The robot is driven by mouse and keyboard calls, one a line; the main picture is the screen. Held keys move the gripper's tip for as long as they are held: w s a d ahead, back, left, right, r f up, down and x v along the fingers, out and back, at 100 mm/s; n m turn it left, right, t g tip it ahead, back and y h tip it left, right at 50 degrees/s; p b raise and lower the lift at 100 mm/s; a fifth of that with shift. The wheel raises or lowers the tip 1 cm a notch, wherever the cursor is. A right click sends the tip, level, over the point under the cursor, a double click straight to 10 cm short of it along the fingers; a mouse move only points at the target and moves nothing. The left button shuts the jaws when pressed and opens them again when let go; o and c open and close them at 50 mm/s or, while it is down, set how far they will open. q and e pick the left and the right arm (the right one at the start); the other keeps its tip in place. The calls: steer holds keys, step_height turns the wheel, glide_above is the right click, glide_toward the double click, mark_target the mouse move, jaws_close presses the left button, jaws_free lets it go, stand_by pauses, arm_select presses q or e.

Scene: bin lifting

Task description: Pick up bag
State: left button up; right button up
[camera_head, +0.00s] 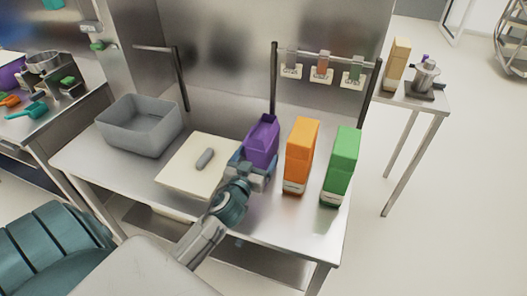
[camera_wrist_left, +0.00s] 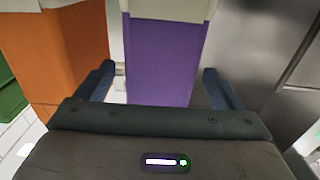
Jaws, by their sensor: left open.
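A purple bag (camera_head: 264,143) stands upright on the metal table, between a white board and an orange box. My left gripper (camera_head: 252,168) is at the front of the bag, low down. In the left wrist view the purple bag (camera_wrist_left: 160,58) shows between the two spread fingers of my left gripper (camera_wrist_left: 160,78). A gap shows on each side of the bag, so the gripper is open and not closed on it. The gripper hides the lower front of the bag in the head view. My right gripper is not in view.
The orange box (camera_head: 301,155) and a green box (camera_head: 341,165) stand right of the bag. A white board (camera_head: 185,176) with a grey object (camera_head: 204,159) lies to the left. A grey bin (camera_head: 140,133) is at the table's left. A rack (camera_head: 322,57) stands behind.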

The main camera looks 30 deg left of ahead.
arm_select(q)
steer(key=x, duration=0.1)
steer(key=p+x, duration=0.1)
steer(key=x, duration=0.2)
steer(key=shift+w+f+p, duration=0.2)
steer(key=shift+f+p, duration=0.1)
steer(key=shift+f, duration=0.05)
steer(key=c, duration=1)
steer(key=shift+r, duration=0.15)
steer(key=shift+c, duration=1.3)
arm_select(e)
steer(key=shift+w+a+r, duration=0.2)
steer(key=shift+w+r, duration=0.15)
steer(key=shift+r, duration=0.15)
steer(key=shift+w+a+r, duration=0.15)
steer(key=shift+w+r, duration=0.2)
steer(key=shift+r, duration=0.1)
